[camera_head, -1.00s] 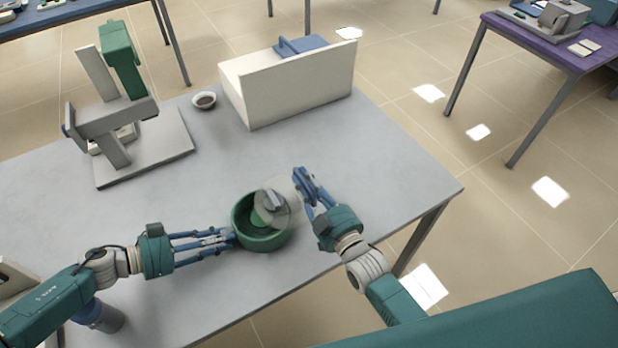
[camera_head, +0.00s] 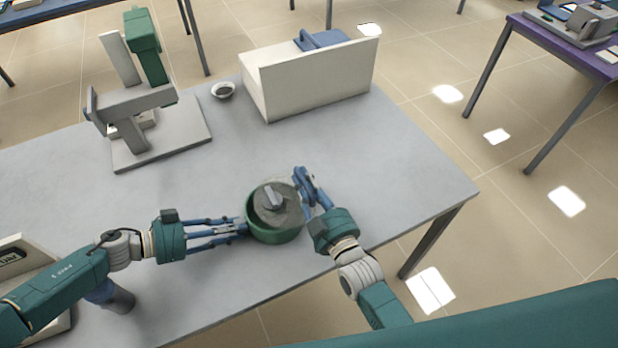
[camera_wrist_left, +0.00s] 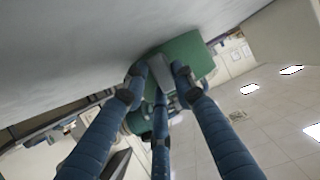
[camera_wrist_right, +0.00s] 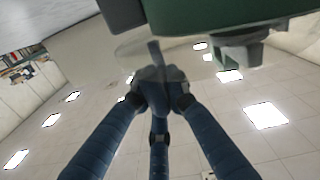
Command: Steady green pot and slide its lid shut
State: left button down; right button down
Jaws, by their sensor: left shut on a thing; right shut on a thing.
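The green pot (camera_head: 274,237) stands on the grey table near its front edge. Its grey round lid (camera_head: 287,216), with a raised grey knob (camera_head: 272,197), lies over most of the opening. Green rim shows around the lid's left and front; exact seating is unclear. My left gripper (camera_head: 243,229) is shut on the pot's left side; in the left wrist view its fingers close around a grey part against the green pot (camera_wrist_left: 187,56). My right gripper (camera_head: 302,182) is shut at the lid's right side, on a pale, thin part of it (camera_wrist_right: 133,47). The fingers partly hide the grip.
A grey stand with a green head (camera_head: 145,45) stands at the back left, beside a small bowl (camera_head: 223,90). A cream box-like unit (camera_head: 315,85) stands at the back. The table (camera_head: 400,170) is clear right of the pot. A purple table (camera_head: 570,45) is farther right.

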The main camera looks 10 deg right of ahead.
pick_arm(q)
jog(key=shift+s+d+f, duration=0.1)
jog(key=shift+s+d, duration=0.15)
jog(key=shift+s, duration=0.1)
pick_arm(e)
jog(key=shift+s+a+r, duration=0.15)
jog(key=shift+a+r, duration=0.1)
jog(key=shift+a, duration=0.45)
jog(key=shift+s+a+r, duration=0.15)
jog(key=shift+a+r, duration=0.05)
jog(key=shift+a, duration=0.7)
jog(key=c, duration=1.8)
grip_release()
jog(key=shift+o, duration=0.2)
jog(key=shift+s+f, duration=0.15)
pick_arm(q)
jog(key=shift+a, duration=0.1)
